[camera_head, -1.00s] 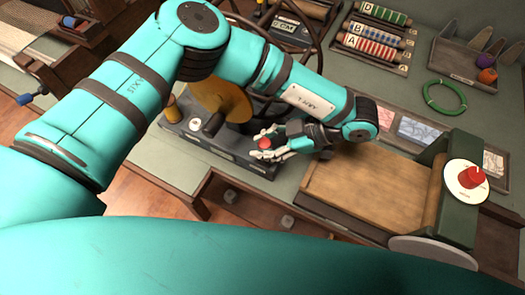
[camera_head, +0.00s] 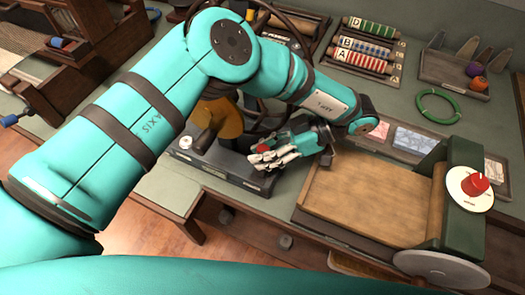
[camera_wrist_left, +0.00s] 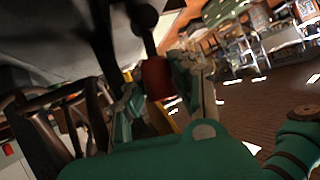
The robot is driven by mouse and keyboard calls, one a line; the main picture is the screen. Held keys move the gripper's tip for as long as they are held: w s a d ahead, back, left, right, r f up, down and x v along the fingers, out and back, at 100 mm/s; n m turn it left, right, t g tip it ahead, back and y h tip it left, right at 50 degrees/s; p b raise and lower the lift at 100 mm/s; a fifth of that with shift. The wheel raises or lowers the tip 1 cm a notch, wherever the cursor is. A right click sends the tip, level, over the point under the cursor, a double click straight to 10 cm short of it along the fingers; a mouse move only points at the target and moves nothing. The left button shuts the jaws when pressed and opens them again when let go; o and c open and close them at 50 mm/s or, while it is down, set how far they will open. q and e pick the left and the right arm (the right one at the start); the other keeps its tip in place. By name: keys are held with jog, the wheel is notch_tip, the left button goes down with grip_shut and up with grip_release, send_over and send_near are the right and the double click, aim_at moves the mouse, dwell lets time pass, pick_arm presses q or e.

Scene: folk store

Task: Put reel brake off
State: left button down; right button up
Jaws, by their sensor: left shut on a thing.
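The reel device has a dark base (camera_head: 225,172) and a brass-coloured reel (camera_head: 222,118), partly hidden by my left arm. My left gripper (camera_head: 278,155) is at the right end of this base, with its pale fingers closed together. A red knob (camera_head: 262,148) shows at its fingertips. In the left wrist view the same red knob (camera_wrist_left: 157,80) sits between the two fingers of my left gripper (camera_wrist_left: 165,88), below a dark rod with a round end. I cannot tell the brake's position from its markings. My right gripper is not in view.
A roller unit with a wooden bed (camera_head: 370,195) and a red dial knob (camera_head: 475,184) stands to the right. Lettered spool racks (camera_head: 365,45), a green ring (camera_head: 438,106) and a tray (camera_head: 455,75) lie behind. The bench's front edge is close below the base.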

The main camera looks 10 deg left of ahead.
pick_arm(q)
jog(key=c, duration=1)
grip_release()
